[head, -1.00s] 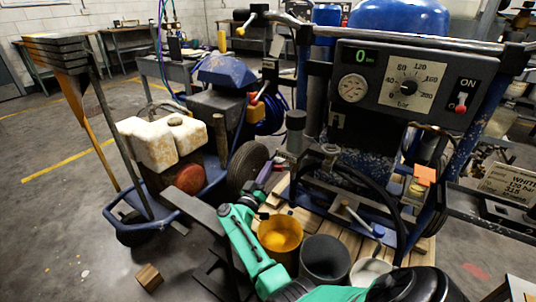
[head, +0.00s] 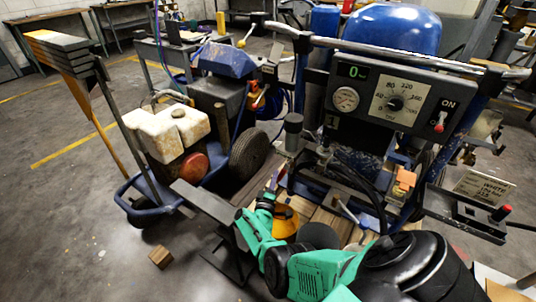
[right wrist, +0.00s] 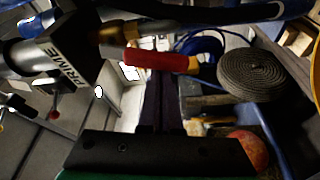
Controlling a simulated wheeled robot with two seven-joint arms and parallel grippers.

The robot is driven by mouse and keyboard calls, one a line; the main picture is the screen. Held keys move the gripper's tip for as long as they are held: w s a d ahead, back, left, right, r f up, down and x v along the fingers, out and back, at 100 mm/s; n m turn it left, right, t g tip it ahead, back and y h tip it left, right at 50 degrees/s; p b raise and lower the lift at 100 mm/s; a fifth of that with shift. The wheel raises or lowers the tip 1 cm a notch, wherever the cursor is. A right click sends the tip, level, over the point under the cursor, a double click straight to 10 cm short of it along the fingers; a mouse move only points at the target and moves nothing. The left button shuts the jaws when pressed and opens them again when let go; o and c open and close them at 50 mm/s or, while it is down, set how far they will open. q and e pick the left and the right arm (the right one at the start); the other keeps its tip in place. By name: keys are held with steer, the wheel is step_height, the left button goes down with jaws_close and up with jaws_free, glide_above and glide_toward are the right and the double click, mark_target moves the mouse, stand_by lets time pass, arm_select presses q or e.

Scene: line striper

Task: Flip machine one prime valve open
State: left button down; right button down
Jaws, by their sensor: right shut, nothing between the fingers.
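The prime valve shows in the right wrist view as a dark block with a PRIME label (right wrist: 62,58) and a red lever handle (right wrist: 155,60) reaching to the right from it. A brass fitting and hose run just above the lever. In the head view machine one (head: 400,100) carries a gauge, a dial, a 0 display and a "1" plate; I cannot make out its valve lever there. My right gripper (head: 266,202) is shut and empty, low in front of the machine, partly hidden by my green arm. The lever appears apart from it. My left gripper is out of view.
A second striper with a white tank (head: 165,130) stands left. A wooden block (head: 161,257) lies on otherwise open floor.

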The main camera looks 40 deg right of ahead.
steer(key=shift+s+d+f+n+y+p, duration=0.2)
steer(key=shift+s+n+y+p, duration=0.3)
steer(key=shift+n, duration=0.5)
steer(key=shift+s+f, duration=0.1)
steer(key=shift+s, duration=0.2)
steer(key=shift+s+d, duration=0.1)
steer(key=shift+s, duration=0.05)
steer(key=shift+p, duration=0.3)
